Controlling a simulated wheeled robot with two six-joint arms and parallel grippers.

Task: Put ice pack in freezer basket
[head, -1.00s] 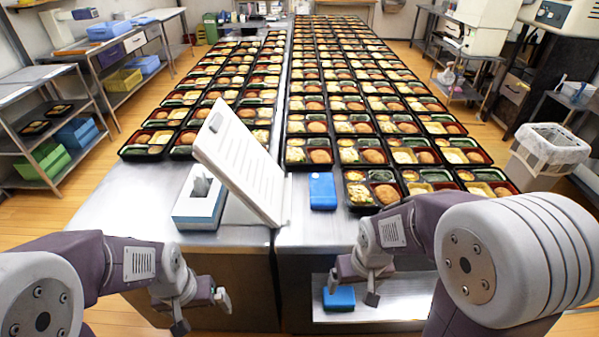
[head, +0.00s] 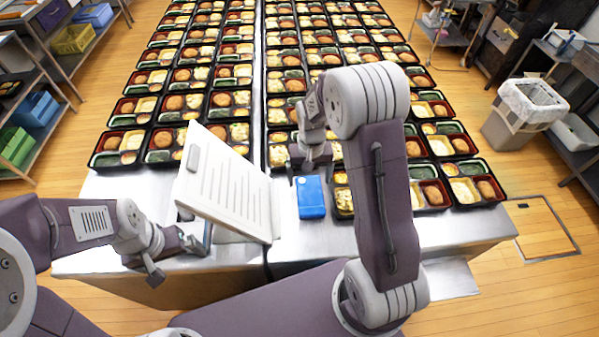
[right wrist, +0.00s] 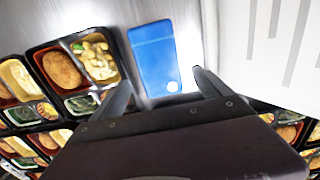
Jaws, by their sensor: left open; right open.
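A flat blue pack, apparently the ice pack (head: 310,198), lies on the steel table between the slanted white board and the meal trays. It also shows in the right wrist view (right wrist: 155,58). My right gripper (head: 309,170) is open above its far end. In the right wrist view, the open fingers (right wrist: 162,88) stand either side of the pack's near end, with nothing gripped. My left gripper (head: 174,259) is open and empty by the table's front left edge. I cannot make out a freezer basket in either view.
A slanted white ribbed board (head: 225,188) stands just left of the pack. Rows of filled bento trays (head: 455,172) cover the table behind and to the right. A lined waste bin (head: 525,115) stands on the floor at right.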

